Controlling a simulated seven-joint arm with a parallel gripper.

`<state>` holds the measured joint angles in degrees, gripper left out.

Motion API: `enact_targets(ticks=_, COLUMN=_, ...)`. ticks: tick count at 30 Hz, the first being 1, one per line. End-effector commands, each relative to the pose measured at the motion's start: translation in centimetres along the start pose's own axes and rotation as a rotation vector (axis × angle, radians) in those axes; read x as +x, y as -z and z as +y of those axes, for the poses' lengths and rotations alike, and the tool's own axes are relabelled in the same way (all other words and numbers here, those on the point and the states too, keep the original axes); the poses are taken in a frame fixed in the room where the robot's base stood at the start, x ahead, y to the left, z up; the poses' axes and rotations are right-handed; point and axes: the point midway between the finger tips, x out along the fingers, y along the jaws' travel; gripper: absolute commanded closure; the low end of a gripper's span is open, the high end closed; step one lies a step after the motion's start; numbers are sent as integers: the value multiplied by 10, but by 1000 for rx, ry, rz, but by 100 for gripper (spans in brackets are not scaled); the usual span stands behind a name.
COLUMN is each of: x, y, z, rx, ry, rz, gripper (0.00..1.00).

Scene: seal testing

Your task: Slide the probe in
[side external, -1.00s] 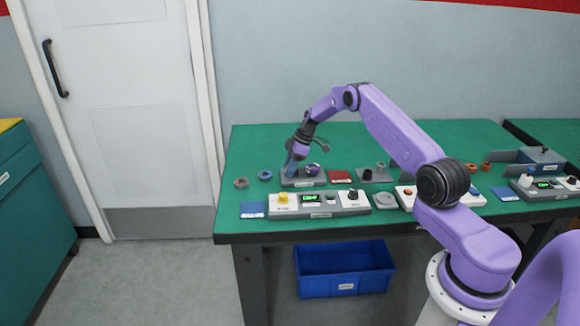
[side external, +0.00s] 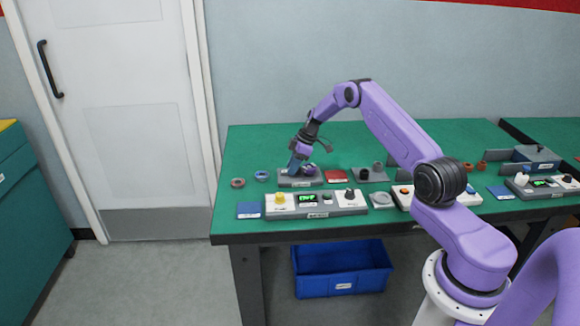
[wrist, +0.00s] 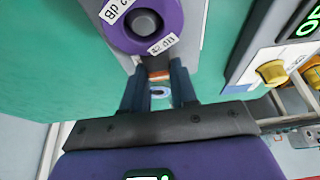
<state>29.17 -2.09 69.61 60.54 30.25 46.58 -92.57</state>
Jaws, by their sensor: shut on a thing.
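My gripper (side external: 295,165) is low over the left part of the bench. In the wrist view its two dark blue fingers (wrist: 158,90) are shut on a small piece, seemingly the probe (wrist: 158,76), with an orange band and a pale round end. Most of it is hidden between the fingers. Just ahead of the fingertips is a purple round housing (wrist: 140,22) with a dark centre and "dB" labels, on a grey base (side external: 292,183). In the side view the housing is beside the fingers. I cannot tell whether the probe has entered it.
A control box with a yellow knob (side external: 280,198) and green display stands in front of the grey base; it also shows in the wrist view (wrist: 270,72). Several rings (side external: 238,183) lie to the left.

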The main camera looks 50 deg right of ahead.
Motion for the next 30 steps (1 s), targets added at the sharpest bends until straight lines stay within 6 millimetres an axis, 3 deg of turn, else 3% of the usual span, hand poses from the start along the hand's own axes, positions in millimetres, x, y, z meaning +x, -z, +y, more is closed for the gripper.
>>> enact_targets(ticks=2, x=-2, y=-6, z=1, rx=3, ry=4, rz=-5, gripper=100)
enact_targets(ticks=3, x=-2, y=-6, z=1, rx=4, ry=4, rz=-5, gripper=63)
enact_targets(ticks=5, x=-2, y=-6, z=1, rx=4, ry=4, rz=-4, gripper=47)
enact_targets(ticks=17, x=-8, y=-3, z=1, rx=2, ry=1, rz=-3, gripper=47)
enact_targets(ticks=23, x=-39, y=-3, z=2, rx=2, ry=-1, rz=-2, gripper=47)
enact_targets(ticks=30, x=-90, y=-4, z=2, rx=3, ry=-2, rz=-2, gripper=47)
